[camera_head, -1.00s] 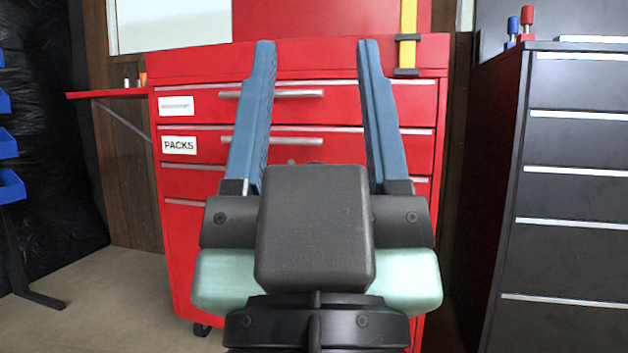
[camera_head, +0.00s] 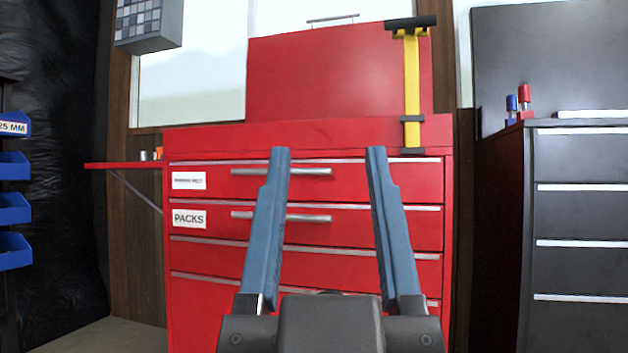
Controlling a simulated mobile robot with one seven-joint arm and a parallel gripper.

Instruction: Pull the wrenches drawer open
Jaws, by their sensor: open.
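A red tool cart (camera_head: 306,136) stands ahead with several drawers stacked in its front. The top drawer (camera_head: 350,190) has a silver bar handle (camera_head: 310,171) and a white label (camera_head: 189,180) too small to read. The drawer below (camera_head: 350,235) has a similar handle (camera_head: 310,218) and a label reading PACKS (camera_head: 189,219). No label reading wrenches is legible. The drawers look shut. My gripper (camera_head: 328,152) is open and empty, its blue fingers pointing at the cart. The fingers cover parts of the drawer fronts, and my gripper's body hides the lower middle.
A raised red panel (camera_head: 330,75) with a yellow and black bar (camera_head: 412,90) rises above the cart. A red side shelf (camera_head: 125,165) sticks out left. A dark drawer cabinet (camera_head: 580,210) stands close on the right. Blue bins (camera_head: 12,207) are at far left.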

